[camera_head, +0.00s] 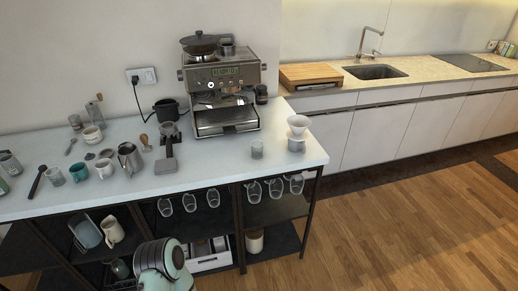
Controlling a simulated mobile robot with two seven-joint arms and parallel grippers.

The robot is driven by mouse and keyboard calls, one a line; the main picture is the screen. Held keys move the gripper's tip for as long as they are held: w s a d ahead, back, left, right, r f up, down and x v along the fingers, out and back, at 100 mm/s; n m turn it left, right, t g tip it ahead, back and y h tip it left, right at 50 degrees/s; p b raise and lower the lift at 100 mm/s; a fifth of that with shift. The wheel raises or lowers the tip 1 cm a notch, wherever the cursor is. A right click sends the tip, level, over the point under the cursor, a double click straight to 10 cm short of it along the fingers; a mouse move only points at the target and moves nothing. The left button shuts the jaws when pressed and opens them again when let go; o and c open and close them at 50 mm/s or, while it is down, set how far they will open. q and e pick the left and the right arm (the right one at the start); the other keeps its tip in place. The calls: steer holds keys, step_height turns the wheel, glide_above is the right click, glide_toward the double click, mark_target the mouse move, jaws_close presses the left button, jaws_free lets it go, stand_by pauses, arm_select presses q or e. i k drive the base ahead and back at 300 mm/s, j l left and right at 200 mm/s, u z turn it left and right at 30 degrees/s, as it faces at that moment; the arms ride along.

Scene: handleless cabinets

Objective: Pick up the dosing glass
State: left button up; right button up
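A small clear glass (257,149), which looks like the dosing glass, stands upright on the white counter (220,170). It is right of the middle, in front of the espresso machine and left of a white dripper. Another small greyish glass or cup (55,176) stands at the far left, so I cannot be certain which one is the dosing glass. Neither of my grippers shows. Only a pale white and teal part of my own arm is visible at the bottom, below the counter edge, and nothing touches the glass.
The espresso machine (222,92) stands behind the glass. A white dripper (298,125) is close on its right. A tamper or portafilter stand (168,150), a steel pitcher (130,158) and a teal cup (79,172) are left. Glasses hang below the counter. Counter around the glass is clear.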

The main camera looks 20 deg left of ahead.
mark_target(257, 150)
steer(key=i+j+u, duration=0.1)
steer(key=i+u, duration=0.2)
steer(key=i, duration=0.7)
